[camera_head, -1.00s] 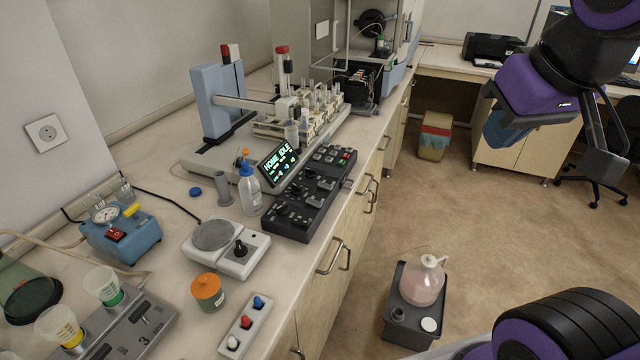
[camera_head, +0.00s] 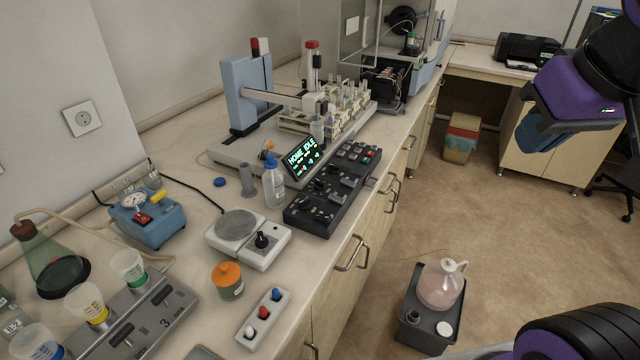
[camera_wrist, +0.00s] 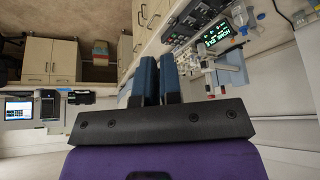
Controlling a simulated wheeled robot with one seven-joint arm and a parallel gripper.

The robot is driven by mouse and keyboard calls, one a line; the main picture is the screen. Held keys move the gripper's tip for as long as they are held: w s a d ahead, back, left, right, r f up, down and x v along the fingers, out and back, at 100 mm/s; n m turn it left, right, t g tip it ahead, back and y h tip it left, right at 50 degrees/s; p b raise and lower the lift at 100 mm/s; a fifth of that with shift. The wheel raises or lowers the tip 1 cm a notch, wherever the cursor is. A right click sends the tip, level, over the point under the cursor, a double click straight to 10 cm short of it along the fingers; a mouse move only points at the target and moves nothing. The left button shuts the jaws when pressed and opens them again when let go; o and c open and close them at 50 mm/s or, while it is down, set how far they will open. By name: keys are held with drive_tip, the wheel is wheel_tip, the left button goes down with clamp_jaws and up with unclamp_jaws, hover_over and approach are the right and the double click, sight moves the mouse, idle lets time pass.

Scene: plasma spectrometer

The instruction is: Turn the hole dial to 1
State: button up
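A dark control panel (camera_head: 326,198) with several knobs and buttons lies along the front of the bench, below a lit display reading HOME IDLE (camera_head: 303,157). It also shows in the wrist view (camera_wrist: 190,18), upside down. I cannot read its labels, so I cannot tell which knob is the hole dial or where it points. My gripper (camera_head: 540,130) hangs over the floor at the right, well away from the bench panel.
A stirrer plate (camera_head: 237,226) with a black knob, an orange-lidded jar (camera_head: 227,280), a wash bottle (camera_head: 274,183) and a three-button box (camera_head: 265,318) stand nearby. A grey tub (camera_head: 414,328) with a jug (camera_head: 441,287) sits on the floor before the cabinets.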

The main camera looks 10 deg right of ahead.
drive_tip(key=o, duration=0.4)
drive_tip(key=shift+w+r, duration=0.1)
drive_tip(key=shift+w, duration=0.05)
drive_tip(key=shift+c, duration=0.2)
drive_tip(key=o, duration=0.4)
drive_tip(key=w+a+m, duration=0.1)
drive_tip(key=w, duration=0.3)
drive_tip(key=w+a+m+g, duration=0.1)
drive_tip(key=w, duration=0.3)
drive_tip(key=w+a+r, duration=0.1)
drive_tip(key=w, duration=0.3)
drive_tip(key=shift+w+m+h, duration=0.1)
drive_tip(key=shift+m+h, duration=0.2)
drive_tip(key=shift+m, duration=0.1)
drive_tip(key=shift+c, duration=0.2)
drive_tip(key=m+g, duration=0.4)
drive_tip(key=m, duration=0.4)
hover_over(320, 184)
wheel_tip(320, 184, down, 26)
drive_tip(key=f, duration=1)
drive_tip(key=shift+w+f, duration=0.3)
drive_tip(key=shift+f, duration=0.1)
drive_tip(key=c, duration=0.6)
